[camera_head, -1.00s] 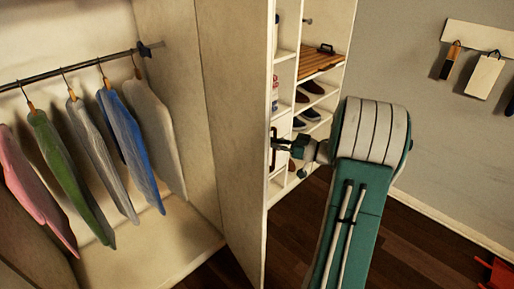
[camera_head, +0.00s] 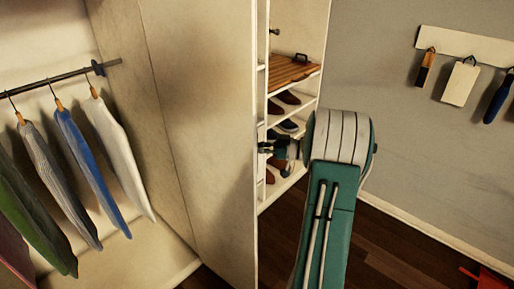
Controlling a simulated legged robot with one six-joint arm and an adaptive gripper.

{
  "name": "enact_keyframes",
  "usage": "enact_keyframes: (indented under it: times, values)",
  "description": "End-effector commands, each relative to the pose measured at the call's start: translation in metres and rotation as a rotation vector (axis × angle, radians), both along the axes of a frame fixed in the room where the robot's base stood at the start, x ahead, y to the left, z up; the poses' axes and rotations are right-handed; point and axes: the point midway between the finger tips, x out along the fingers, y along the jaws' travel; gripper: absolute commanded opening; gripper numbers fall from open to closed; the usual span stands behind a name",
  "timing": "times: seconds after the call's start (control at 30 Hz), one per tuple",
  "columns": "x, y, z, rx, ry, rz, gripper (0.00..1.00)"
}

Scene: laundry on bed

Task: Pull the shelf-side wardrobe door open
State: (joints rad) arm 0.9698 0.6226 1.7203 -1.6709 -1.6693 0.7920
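The shelf-side wardrobe door (camera_head: 205,140) is a tall cream panel standing open between the clothes space and the shelves. Its free edge points toward me, and its inner face shows. My gripper (camera_head: 266,147) is at the door's outer side, close to that free edge, on the shelf side. The fingers are small, dark and partly hidden by the door edge. The door's handle cannot be made out, and I cannot tell whether the fingers are closed on it.
Several garments hang from a rail (camera_head: 50,80) at left in the open wardrobe. Shelves with shoes (camera_head: 288,126) and a slatted wooden box (camera_head: 293,72) stand behind my arm. A hook board (camera_head: 470,45) hangs on the right wall.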

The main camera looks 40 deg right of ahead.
Motion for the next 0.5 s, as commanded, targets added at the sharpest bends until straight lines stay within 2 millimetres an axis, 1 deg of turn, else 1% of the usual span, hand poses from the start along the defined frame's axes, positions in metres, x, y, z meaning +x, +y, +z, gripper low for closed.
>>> enact_keyframes:
  times: [0.2, 0.23, 0.27, 0.3, 0.5]
  values:
    - [0.0014, -0.001, 0.0007, 0.0, -0.003, 0.0, 0.0]
    - [0.0015, -0.0012, 0.0007, 0.001, -0.004, 0.0, 0.2]
    - [0.0015, -0.0013, 0.0007, 0.001, -0.004, 0.0, 0.33]
    - [0.0015, -0.0016, 0.0006, 0.001, -0.004, 0.0, 0.51]
    - [0.0009, -0.0028, 0.0001, 0.001, -0.003, 0.0, 0.51]
